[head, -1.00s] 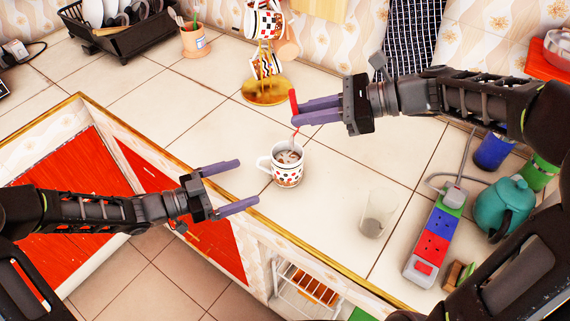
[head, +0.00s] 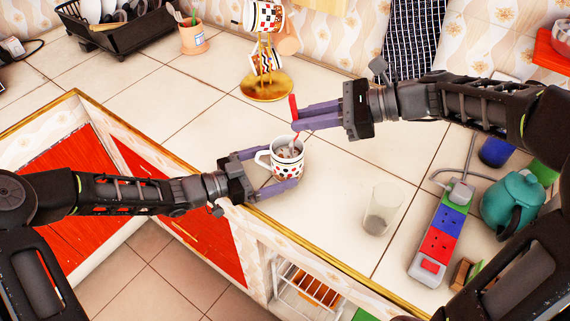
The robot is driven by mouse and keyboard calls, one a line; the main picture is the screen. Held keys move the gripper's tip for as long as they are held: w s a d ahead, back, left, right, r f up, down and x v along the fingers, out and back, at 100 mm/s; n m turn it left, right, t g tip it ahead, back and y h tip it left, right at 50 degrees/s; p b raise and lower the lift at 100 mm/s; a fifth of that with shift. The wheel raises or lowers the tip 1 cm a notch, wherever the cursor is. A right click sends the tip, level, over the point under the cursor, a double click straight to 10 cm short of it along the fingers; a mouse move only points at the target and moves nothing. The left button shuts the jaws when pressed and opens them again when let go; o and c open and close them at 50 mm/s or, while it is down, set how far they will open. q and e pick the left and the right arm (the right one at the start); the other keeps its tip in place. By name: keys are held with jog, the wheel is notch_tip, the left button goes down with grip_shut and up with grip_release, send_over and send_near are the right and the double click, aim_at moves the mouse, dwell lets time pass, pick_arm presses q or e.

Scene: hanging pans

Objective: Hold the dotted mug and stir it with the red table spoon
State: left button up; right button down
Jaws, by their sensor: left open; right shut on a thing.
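The dotted mug (head: 288,167) is white with red and dark dots and stands upright on the tiled counter, with brown contents and its handle to the left. My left gripper (head: 274,170) is open, its two fingers on either side of the mug, one behind and one in front. I cannot tell whether they touch it. My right gripper (head: 298,117) is shut on the red table spoon (head: 294,107) above and behind the mug. The spoon's lower end reaches down into the mug, where its tip is hidden.
A clear glass (head: 382,209) stands right of the mug. Beyond it are a power strip (head: 438,240) and a teal teapot (head: 512,200). A mug stand (head: 266,88) with hanging mugs stands behind. The counter's front edge (head: 330,262) runs close to the mug.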

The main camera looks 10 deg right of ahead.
pick_arm(q)
jog(key=shift+d, duration=0.1)
jog(key=shift+c, duration=0.3)
jog(key=shift+w, duration=0.1)
jog(key=c, duration=1.6)
jog(key=shift+o, duration=0.2)
